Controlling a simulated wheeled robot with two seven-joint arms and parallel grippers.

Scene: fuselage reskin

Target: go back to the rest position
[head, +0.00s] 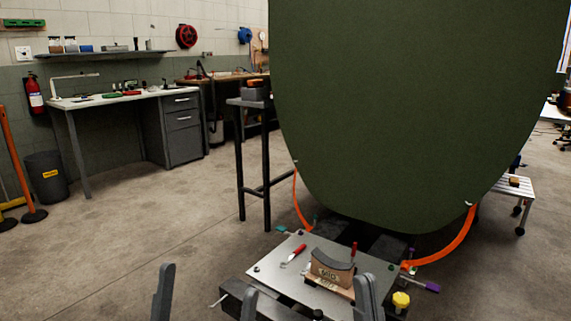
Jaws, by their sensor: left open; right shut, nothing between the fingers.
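My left gripper (206,297) is at the bottom of the head view. Its two dark grey fingers stand wide apart with nothing visible between them. My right gripper (367,297) is at the bottom right of centre, its fingers together and holding nothing. It stands just in front of the light grey work plate (274,271) in the picture and hides part of its front edge. I cannot tell whether it touches the plate. A block marked MID (331,273), with a curved dark top, sits on the plate.
A large dark green panel (415,110) fills the centre right. Orange straps (445,245) hang at its lower sides. A dark stand (252,160) is behind.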

